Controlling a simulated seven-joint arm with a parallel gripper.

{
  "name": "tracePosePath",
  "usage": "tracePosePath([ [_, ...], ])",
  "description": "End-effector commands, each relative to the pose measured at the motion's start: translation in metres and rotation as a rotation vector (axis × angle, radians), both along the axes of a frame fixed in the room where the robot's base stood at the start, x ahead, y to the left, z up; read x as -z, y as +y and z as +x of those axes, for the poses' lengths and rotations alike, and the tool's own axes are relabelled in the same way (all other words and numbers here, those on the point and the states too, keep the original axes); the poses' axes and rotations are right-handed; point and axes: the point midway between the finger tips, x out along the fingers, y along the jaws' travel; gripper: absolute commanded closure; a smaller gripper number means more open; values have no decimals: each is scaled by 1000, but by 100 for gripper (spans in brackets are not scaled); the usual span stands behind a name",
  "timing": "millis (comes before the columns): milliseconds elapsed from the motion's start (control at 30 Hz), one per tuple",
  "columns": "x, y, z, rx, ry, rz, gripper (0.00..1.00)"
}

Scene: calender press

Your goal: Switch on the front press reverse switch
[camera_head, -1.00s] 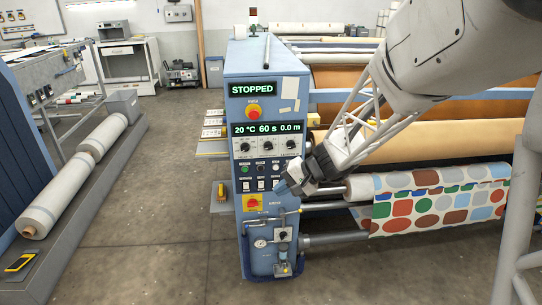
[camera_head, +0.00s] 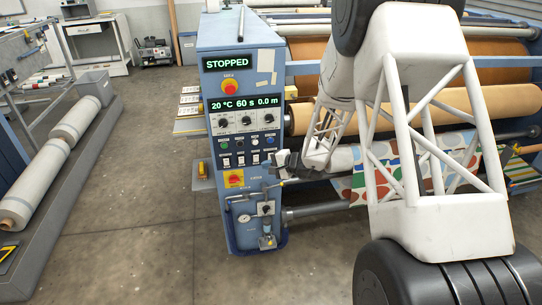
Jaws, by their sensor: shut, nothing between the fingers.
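The blue control cabinet (camera_head: 240,75) stands in the middle. Its front panel has a row of small rocker switches (camera_head: 241,160) below a row of round buttons (camera_head: 239,143). The switch labels are too small to read, so I cannot tell which one is the front press reverse switch, nor its position. My gripper (camera_head: 277,169) is shut and empty at the panel's right edge, close to the right end of the switch row. It may hide part of that end. I cannot tell whether it touches the panel.
Above the switches are three knobs (camera_head: 246,121), a green display (camera_head: 242,103), a red emergency button (camera_head: 230,87) and a "STOPPED" display (camera_head: 228,63). Patterned fabric (camera_head: 345,187) and rollers lie right. Floor (camera_head: 150,220) is clear left.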

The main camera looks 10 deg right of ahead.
Motion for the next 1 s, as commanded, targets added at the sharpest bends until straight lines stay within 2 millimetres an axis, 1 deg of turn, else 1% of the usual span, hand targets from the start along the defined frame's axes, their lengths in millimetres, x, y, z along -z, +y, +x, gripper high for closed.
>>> tracePosePath([
  [33,13,-5,7,26,1,10,100],
  [300,68,-30,37,163,-10,49,100],
  [400,84,-38,45,203,-12,56,100],
  [500,96,-44,49,231,-16,60,100],
  [600,103,-48,52,250,-15,62,100],
  [700,106,-49,53,258,-16,64,100],
  [1000,106,-49,54,259,-17,64,100],
])
